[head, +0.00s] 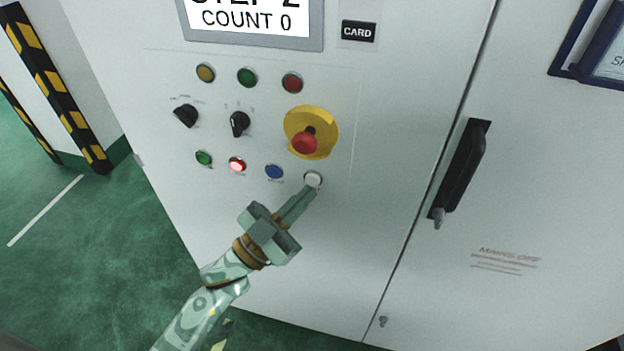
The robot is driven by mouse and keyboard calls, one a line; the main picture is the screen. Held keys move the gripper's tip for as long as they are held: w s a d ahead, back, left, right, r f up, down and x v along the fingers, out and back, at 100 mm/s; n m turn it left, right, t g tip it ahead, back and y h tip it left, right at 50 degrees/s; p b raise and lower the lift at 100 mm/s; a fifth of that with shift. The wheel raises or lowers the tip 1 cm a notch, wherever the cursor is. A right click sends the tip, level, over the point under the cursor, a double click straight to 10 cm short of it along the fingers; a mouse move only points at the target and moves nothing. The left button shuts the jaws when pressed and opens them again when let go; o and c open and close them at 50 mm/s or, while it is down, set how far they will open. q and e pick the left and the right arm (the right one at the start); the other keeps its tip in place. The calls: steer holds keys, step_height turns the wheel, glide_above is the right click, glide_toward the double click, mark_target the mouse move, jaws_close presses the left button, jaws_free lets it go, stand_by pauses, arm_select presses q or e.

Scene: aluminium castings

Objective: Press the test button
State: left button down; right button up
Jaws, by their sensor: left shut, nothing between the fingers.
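A row of buttons crosses the lower part of the cabinet panel: a green button (204,158), a lit red button (237,164), a blue button (274,172) and a white button (313,179). The labels beneath them are too small to read, so I cannot tell which is marked test. My left gripper (312,189) is shut and empty. Its fingertips are at the lower edge of the white button; I cannot tell whether they touch it. My right gripper is not in view.
A red emergency stop (304,142) on a yellow plate sits just above the white button. Two black rotary switches (239,122) and indicator lamps (247,77) lie above. The display (252,20) reads COUNT 0. A black door handle (462,170) is to the right.

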arm_select(q)
steer(key=shift+w, duration=0.15)
stand_by(0.3)
steer(key=shift+w+d, duration=0.15)
steer(key=shift+w, duration=0.15)
steer(key=shift+w+d, duration=0.1)
steer(key=shift+w, duration=0.25)
stand_by(0.6)
stand_by(0.4)
steer(key=shift+s+a+p, duration=0.25)
steer(key=shift+s+p, duration=0.05)
steer(key=shift+s, duration=0.5)
steer(key=s, duration=0.1)
steer(key=s+a+p, duration=0.1)
steer(key=s, duration=0.1)
steer(key=s+p, duration=0.1)
steer(key=shift+s+a, duration=0.25)
steer(key=shift+s, duration=0.1)
